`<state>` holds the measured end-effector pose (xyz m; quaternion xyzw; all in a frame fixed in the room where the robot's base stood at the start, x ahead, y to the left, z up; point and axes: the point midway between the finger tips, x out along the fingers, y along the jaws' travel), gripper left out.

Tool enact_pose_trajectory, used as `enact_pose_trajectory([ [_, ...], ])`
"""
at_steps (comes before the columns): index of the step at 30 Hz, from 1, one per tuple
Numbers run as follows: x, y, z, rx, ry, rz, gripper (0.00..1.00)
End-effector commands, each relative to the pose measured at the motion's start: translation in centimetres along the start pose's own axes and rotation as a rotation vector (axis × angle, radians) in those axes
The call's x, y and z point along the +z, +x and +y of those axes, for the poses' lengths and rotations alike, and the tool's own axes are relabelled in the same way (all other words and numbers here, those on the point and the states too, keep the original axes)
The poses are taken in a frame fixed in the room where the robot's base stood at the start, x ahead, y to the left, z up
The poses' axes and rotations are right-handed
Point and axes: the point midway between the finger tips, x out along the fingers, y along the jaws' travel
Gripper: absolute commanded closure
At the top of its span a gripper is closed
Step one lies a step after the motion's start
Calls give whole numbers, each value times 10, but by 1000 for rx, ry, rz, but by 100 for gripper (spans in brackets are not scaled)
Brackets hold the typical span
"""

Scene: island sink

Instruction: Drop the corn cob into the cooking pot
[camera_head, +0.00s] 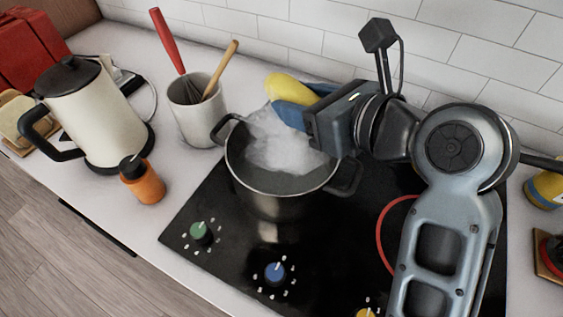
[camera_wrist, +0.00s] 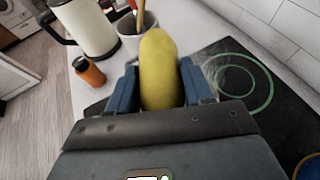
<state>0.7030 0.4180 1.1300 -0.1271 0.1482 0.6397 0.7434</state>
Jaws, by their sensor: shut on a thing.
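The yellow corn cob (camera_head: 287,87) is held in my gripper (camera_head: 298,107), between its two blue fingers. In the wrist view the cob (camera_wrist: 160,65) sticks out lengthwise between the fingers (camera_wrist: 158,88), which press on its sides. The dark metal cooking pot (camera_head: 275,203) stands on the stove with two side handles, and white steam rises from it. In the head view the cob and fingers appear at the pot's far rim, higher than it; their exact offset is unclear. The near part of the cob is hidden by the fingers in the head view. I cannot make out the pot in the wrist view.
A white utensil crock (camera_head: 196,112) with a red-handled tool and a whisk stands left of the pot. A cream kettle (camera_head: 92,108) and an orange bottle (camera_head: 143,181) are farther left. The black cooktop (camera_head: 330,260) has knobs in front; a tiled wall (camera_head: 300,40) runs behind.

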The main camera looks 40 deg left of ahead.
Motion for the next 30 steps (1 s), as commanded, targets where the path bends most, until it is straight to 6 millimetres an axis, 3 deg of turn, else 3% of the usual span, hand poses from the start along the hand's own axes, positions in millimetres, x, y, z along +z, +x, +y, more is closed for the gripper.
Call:
enact_pose_trajectory([
  [9, -35, 14, 0, -2, -1, -2, 86],
  [23, -37, 15, 0, -2, 0, -1, 86],
  [24, -37, 15, 0, -2, 0, -1, 46],
  [30, -38, 15, 0, -2, 0, -1, 27],
])
